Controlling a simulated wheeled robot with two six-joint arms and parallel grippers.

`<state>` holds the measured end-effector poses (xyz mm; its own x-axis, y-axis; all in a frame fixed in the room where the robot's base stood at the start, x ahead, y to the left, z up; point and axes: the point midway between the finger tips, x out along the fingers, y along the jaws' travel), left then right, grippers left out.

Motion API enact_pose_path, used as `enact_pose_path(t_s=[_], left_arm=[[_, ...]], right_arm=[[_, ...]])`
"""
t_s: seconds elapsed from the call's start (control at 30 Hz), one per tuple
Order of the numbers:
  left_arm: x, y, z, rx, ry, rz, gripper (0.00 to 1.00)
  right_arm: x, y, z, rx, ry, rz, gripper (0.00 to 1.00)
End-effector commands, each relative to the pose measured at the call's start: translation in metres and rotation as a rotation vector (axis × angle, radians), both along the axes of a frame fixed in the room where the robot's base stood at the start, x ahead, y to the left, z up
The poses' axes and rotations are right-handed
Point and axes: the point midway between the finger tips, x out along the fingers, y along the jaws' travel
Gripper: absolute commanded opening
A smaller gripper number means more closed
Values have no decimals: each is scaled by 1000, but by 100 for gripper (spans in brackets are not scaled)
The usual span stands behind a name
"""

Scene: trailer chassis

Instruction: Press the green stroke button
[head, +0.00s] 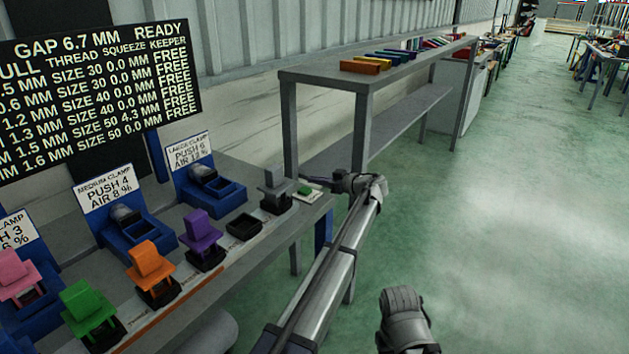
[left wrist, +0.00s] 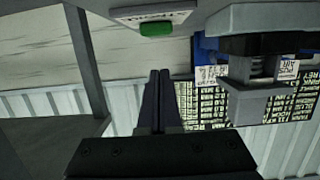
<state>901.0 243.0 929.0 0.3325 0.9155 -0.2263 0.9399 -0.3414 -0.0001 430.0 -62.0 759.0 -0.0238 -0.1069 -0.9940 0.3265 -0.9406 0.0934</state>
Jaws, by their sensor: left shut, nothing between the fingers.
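The green stroke button (head: 304,189) sits on a small white plate at the right end of the bench. In the left wrist view the button (left wrist: 156,29) is at the top, with its white plate (left wrist: 181,15) around it. My left gripper (head: 337,183) is just right of the plate in the head view. In the left wrist view its fingers (left wrist: 158,73) are shut together, empty, and point toward the button. A gap shows between the tips and the button in that picture. My right gripper is not in view.
A grey clamp-like block (head: 275,189) stands close left of the button. Purple (head: 202,233), orange (head: 151,262) and green (head: 88,306) blocks stand along the bench. A readout board (head: 98,88) is behind. A grey shelf table (head: 320,77) stands beyond; floor on the right is clear.

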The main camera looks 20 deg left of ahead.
Motion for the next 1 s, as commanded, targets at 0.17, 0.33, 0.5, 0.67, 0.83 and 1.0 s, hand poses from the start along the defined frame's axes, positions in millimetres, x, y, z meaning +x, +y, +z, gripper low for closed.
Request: enact_pose_path(t_s=[0.17,0.33,0.5,0.67,0.83,1.0], left_arm=[[-14,-39,10,1,0,-5,0],[-22,-62,16,2,-2,-4,0],[-26,-74,18,2,-1,-3,0],[-27,-77,18,2,-1,-2,0],[-27,-77,18,2,-1,-2,0],[-27,-77,18,2,-1,-2,0]], right_arm=[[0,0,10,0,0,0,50],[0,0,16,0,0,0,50],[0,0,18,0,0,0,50],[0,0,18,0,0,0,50],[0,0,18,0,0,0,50],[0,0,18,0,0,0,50]])
